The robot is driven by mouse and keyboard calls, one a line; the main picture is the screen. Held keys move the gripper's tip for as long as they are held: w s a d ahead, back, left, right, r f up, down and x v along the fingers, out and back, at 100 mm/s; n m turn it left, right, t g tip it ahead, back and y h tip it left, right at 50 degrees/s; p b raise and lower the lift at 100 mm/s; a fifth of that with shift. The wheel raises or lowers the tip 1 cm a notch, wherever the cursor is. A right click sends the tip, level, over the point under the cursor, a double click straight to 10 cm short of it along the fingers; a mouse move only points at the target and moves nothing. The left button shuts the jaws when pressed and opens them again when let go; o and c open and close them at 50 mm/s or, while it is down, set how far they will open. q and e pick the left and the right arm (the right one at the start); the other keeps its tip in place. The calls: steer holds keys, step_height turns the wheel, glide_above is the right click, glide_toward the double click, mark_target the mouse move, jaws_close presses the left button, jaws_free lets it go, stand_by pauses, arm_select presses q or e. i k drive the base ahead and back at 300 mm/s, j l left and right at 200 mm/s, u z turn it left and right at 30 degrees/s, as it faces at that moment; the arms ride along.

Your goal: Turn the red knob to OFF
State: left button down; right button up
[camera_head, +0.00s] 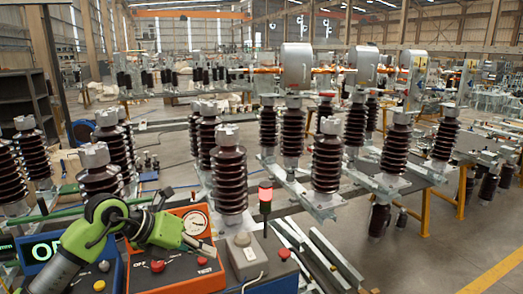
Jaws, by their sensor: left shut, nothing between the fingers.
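An orange-and-dark control panel (178,283) stands at the bottom left, with a round white gauge (195,223) on its upper part. A red knob (157,266) sits on its front, beside small white lettering that looks like OFF. Which way the knob points is too small to tell. My left gripper (208,249) is shut and empty. It hangs in front of the panel below the gauge, up and right of the knob, apparently apart from it. A lit display (43,250) at the far left is partly hidden by my green left arm. My right gripper is out of view.
A grey box (246,256) and a blue box with another red knob (284,254) stand right of the panel. A red lamp post (265,196) rises behind them. Tall brown insulators (229,180) crowd the space behind. Open floor (440,255) lies at the right.

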mark_target(158, 266)
steer(key=k+l, duration=0.25)
steer(key=k, duration=0.15)
steer(key=k+l, duration=0.25)
steer(key=k, duration=0.2)
